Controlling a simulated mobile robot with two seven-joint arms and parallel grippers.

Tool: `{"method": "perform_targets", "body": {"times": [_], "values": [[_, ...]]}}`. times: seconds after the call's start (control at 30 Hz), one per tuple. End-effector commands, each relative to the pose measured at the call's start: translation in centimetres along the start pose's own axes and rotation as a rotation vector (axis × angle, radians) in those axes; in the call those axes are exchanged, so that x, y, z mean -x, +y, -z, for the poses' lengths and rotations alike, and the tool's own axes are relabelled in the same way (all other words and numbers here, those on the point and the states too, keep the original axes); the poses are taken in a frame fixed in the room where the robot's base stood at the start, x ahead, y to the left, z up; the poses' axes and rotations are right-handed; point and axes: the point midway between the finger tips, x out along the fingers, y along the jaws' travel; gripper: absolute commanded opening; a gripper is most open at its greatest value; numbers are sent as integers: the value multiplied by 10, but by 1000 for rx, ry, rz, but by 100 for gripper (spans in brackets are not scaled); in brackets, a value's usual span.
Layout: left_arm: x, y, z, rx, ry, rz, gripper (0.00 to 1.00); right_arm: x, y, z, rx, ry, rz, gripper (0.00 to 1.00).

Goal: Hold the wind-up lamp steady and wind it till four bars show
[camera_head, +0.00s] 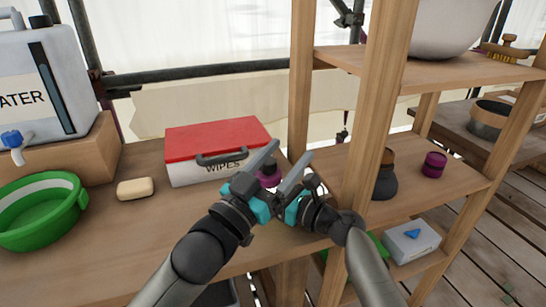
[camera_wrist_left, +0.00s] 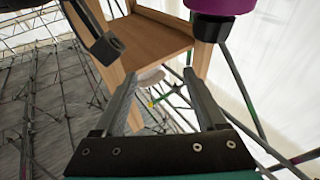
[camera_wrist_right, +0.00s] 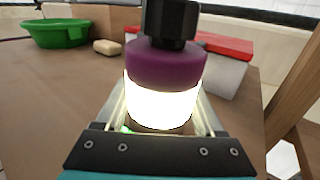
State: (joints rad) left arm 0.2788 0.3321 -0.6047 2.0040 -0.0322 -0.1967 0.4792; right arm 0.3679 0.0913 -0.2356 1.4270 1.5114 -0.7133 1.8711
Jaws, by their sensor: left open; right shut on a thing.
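The wind-up lamp (camera_wrist_right: 160,95) has a black knob, a purple top and a brightly glowing white body. In the right wrist view it stands upright between the fingers of my right gripper (camera_wrist_right: 160,118), which is shut on its body. In the head view its purple part (camera_head: 270,173) shows between the grippers, mostly hidden by them. My left gripper (camera_head: 291,152) is open and empty close to it. In the left wrist view the lamp's purple top (camera_wrist_left: 222,5) and black knob (camera_wrist_left: 212,29) lie at the top right, outside the open fingers (camera_wrist_left: 165,100). No charge bars can be read.
A red-lidded wipes box (camera_head: 215,150) stands just behind the grippers. Soap (camera_head: 135,188), a green basin (camera_head: 35,215) and a water container (camera_head: 45,85) are at left. A wooden shelf post (camera_head: 380,110) rises close at right, with jars (camera_head: 385,180) behind it.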

Motion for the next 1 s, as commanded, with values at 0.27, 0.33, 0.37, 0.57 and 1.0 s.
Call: {"method": "perform_targets", "body": {"times": [0.27,0.33,0.37,0.57,1.0], "values": [[51,-16,-26,-59,-188,218,73,0,0,1,-1,2,0,5],[61,-20,-30,-69,-221,255,73,0,0,1,-1,2,0,5],[64,-22,-31,-72,-232,268,73,0,0,1,-1,2,0,5],[72,-28,-35,-84,-268,309,73,0,0,1,-1,2,0,5],[17,-46,-50,-84,-267,308,73,0,0,1,-1,2,0,5]]}}
